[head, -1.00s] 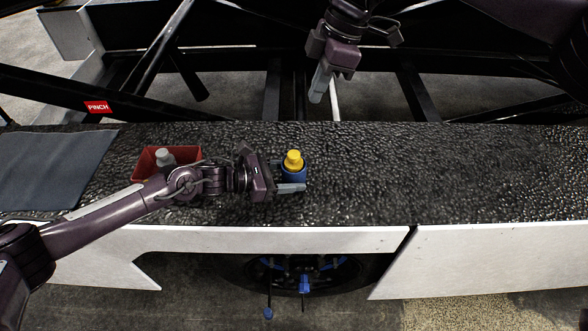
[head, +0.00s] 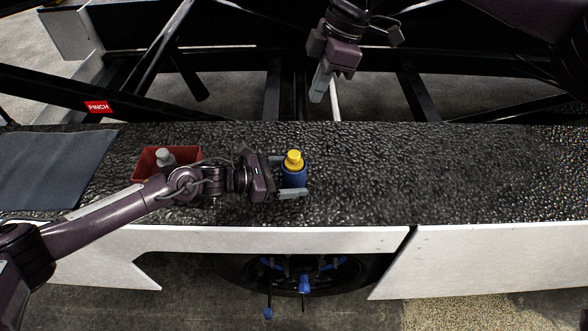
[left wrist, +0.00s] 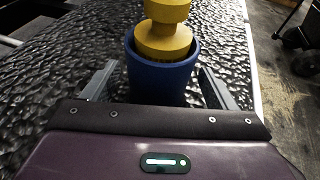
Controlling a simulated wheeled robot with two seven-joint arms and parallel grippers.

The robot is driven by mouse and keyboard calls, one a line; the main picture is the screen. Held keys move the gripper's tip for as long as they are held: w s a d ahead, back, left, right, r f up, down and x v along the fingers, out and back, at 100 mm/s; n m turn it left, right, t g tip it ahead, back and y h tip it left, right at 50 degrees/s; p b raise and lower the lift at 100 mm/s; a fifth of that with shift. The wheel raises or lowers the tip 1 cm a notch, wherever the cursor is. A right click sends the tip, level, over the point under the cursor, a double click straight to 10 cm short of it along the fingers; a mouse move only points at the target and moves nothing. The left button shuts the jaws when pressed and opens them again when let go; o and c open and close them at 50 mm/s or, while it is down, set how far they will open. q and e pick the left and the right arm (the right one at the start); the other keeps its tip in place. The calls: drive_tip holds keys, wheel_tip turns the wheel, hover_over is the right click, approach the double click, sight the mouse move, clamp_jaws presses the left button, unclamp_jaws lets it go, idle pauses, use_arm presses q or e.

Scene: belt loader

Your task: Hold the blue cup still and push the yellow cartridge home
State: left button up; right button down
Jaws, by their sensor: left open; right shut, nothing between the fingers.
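The blue cup (head: 293,179) stands upright on the black textured belt, with the yellow cartridge (head: 293,160) in its mouth and sticking up above the rim. In the left wrist view the blue cup (left wrist: 160,82) sits between the open fingers, with a gap on each side, and the yellow cartridge (left wrist: 165,35) rises out of it. My left gripper (head: 291,178) is open around the cup from the left. My right gripper (head: 318,84) is shut and empty, beyond the belt's far edge and above the cup in the picture. The cup's lower left side is partly hidden.
A red bin (head: 187,156) with a grey object (head: 165,157) in it stands left of the cup, partly behind my left arm. A dark grey mat (head: 50,170) lies at the far left. The belt (head: 430,175) right of the cup is clear. A white rail (head: 280,239) runs along its near edge.

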use_arm(q)
drive_tip(key=v, duration=1.2)
drive_tip(key=shift+s, duration=0.1)
